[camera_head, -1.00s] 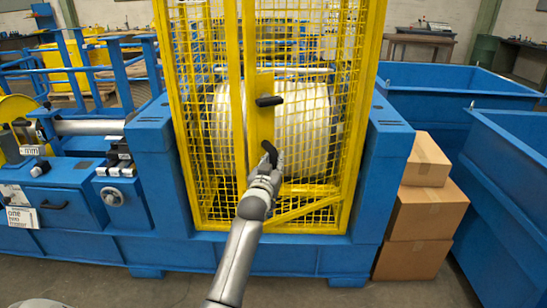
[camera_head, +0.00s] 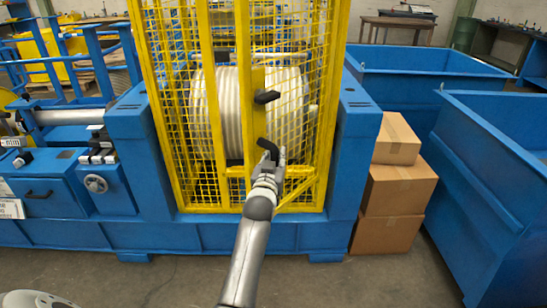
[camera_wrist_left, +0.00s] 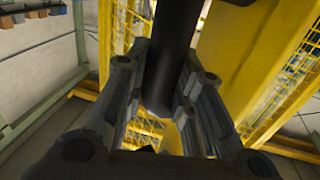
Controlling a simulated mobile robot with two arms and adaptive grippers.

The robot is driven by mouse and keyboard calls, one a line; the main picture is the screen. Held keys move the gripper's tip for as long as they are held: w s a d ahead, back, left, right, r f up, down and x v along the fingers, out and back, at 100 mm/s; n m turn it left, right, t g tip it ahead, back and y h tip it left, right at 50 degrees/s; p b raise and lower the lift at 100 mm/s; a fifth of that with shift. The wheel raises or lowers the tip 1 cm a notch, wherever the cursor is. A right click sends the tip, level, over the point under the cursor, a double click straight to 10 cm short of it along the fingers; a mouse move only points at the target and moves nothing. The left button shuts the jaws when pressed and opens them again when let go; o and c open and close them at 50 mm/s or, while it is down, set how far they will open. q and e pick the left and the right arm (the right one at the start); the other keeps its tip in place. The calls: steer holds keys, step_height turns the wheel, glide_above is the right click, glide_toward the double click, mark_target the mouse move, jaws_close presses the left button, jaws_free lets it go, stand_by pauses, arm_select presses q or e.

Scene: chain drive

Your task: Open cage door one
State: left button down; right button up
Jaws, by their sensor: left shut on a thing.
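The yellow mesh cage (camera_head: 322,115) stands in the middle of the head view, around a large pale ribbed drum (camera_head: 205,115). Its door (camera_head: 258,120) has a yellow plate with an upper black handle (camera_head: 267,97) and a lower black handle (camera_head: 265,144). The door's left edge stands apart from the yellow post (camera_head: 207,100), with a gap through which the drum shows. My left gripper (camera_head: 270,160) is shut on the lower handle. In the left wrist view the dark bar (camera_wrist_left: 170,60) lies between its fingers. My right gripper is not in view.
Blue machine frame (camera_head: 345,150) flanks the cage. Stacked cardboard boxes (camera_head: 392,190) stand right of it, beside large blue bins (camera_head: 500,170). A blue cabinet with a round knob (camera_head: 96,184) is at the left. The grey floor in front is clear.

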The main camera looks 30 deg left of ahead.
arm_select(q)
steer(key=c, duration=1.2)
jaws_free()
steer(key=shift+w+d, duration=0.15)
steer(key=shift+s, duration=0.3)
steer(key=v, duration=0.7)
steer(key=shift+r, duration=0.1)
